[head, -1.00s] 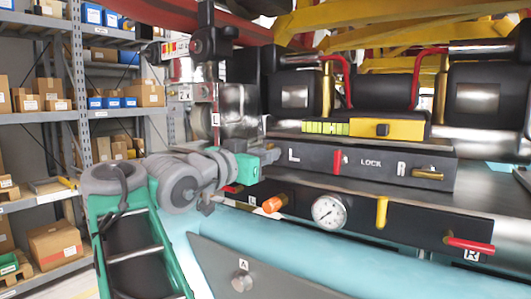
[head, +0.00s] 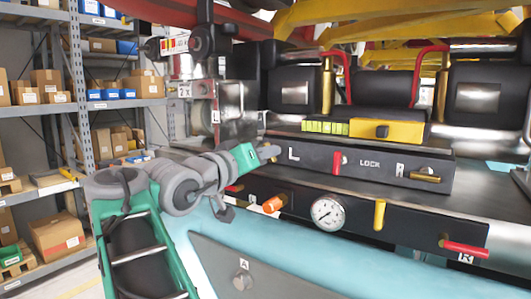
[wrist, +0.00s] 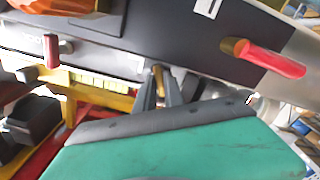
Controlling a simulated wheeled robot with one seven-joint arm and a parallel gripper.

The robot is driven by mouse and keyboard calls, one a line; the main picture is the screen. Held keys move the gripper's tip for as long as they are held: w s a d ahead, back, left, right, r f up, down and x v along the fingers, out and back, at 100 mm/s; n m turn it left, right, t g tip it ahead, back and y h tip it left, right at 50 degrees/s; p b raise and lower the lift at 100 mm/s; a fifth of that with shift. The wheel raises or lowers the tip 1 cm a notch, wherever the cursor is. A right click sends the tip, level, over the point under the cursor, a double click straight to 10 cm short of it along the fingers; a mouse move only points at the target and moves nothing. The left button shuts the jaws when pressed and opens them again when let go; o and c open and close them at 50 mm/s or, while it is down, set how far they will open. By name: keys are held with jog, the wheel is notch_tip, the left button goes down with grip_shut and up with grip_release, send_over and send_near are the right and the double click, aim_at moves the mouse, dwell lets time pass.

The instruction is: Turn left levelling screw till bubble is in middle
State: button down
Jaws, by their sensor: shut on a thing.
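My gripper (head: 271,152) is at the left end of the dark bar (head: 350,165) marked L, LOCK and R. In the wrist view its fingers (wrist: 160,88) are shut on the brass left levelling screw (wrist: 157,72); in the head view the fingers hide that screw. The yellow-green level vial (head: 326,127) sits above the bar, beside a yellow block (head: 385,130). It also shows in the wrist view (wrist: 88,79). Its bubble is too small to make out. The brass right screw (head: 425,178) sticks out near the R.
A red lock lever (head: 338,162) is mid-bar. Below are an orange knob (head: 273,204), a round gauge (head: 328,213), a yellow lever (head: 379,214) and a red handle (head: 466,249). Black padded seats stand behind. Shelves with boxes (head: 60,235) are at the left.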

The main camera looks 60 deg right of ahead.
jog(key=shift+f, duration=0.1)
jog(key=c, duration=1.5)
grip_release()
jog(key=shift+a, duration=0.1)
